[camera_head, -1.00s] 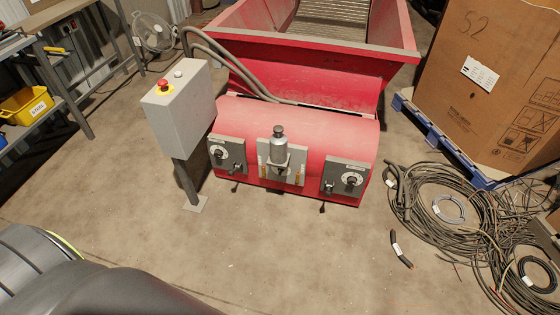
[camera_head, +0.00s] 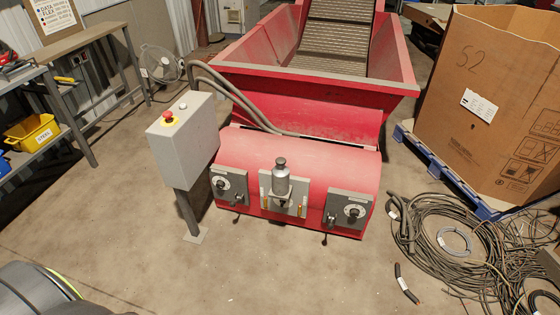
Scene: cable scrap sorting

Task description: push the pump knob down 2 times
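The pump is a grey metal cylinder (camera_head: 281,182) on a grey plate at the front middle of the red machine (camera_head: 330,160). Its dark knob (camera_head: 281,162) stands on top of the cylinder, upright and raised. Nothing touches the knob. Neither of my grippers shows in the head view. A dark rounded shape at the lower left looks like part of my own body.
Panels with dials (camera_head: 229,185) and (camera_head: 349,211) flank the pump. A grey control box (camera_head: 185,145) with a red button stands at left. Cable coils (camera_head: 455,240) and a cardboard box (camera_head: 490,110) on a blue pallet lie right.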

